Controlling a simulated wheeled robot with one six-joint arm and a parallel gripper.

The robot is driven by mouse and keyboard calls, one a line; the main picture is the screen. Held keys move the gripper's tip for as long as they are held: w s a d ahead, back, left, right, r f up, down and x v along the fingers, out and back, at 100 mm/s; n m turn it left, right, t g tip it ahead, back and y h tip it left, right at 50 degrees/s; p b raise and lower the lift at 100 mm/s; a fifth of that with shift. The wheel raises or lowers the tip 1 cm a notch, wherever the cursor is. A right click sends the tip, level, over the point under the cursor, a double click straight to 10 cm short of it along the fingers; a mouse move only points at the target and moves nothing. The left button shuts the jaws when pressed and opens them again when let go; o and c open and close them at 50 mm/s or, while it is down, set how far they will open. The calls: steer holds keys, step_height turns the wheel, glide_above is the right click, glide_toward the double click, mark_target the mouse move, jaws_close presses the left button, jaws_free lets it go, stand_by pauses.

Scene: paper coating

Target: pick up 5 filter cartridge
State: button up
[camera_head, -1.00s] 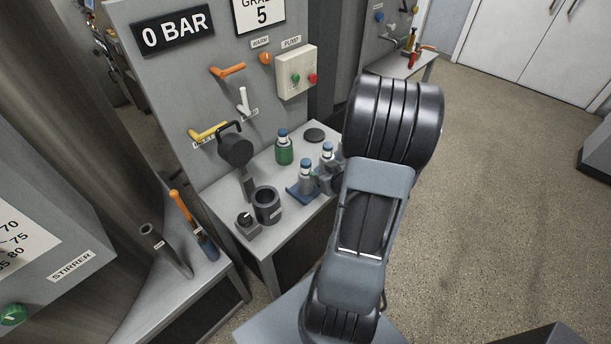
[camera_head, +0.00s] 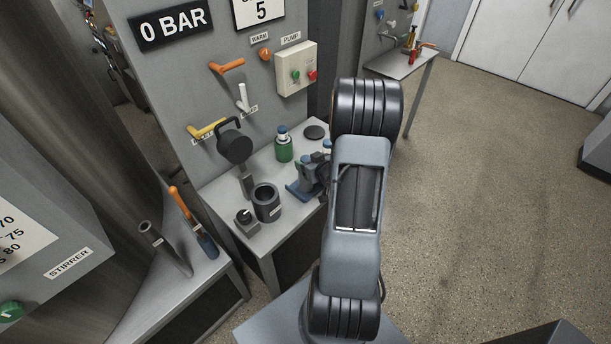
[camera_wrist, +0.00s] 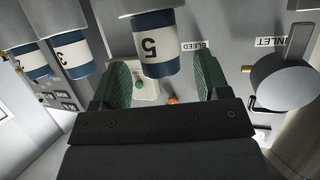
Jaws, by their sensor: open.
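The filter cartridge marked 5 (camera_wrist: 155,45) is a white and blue cylinder with a grey end, at the top middle of the wrist view. Its number appears upside down there. My gripper (camera_wrist: 160,75) is open, with one green finger pad on each side of this cartridge and a visible gap on both sides. A cartridge marked 3 (camera_wrist: 72,50) and another blue and white one (camera_wrist: 32,62) are to its left. In the head view my arm hides most of the gripper, and I cannot tell the cartridges apart by number.
The grey table (camera_head: 222,200) holds a dark cup (camera_head: 267,203), a green bottle (camera_head: 284,146) and a blue stand (camera_head: 297,192). A grey panel (camera_head: 195,75) with several valve handles rises behind. A stirrer cabinet (camera_head: 70,250) stands at left. Open floor (camera_head: 470,200) lies to the right.

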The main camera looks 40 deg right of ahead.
mark_target(304, 159)
steer(key=shift+p+x, duration=0.3)
steer(key=shift+x, duration=1.6)
jaws_close()
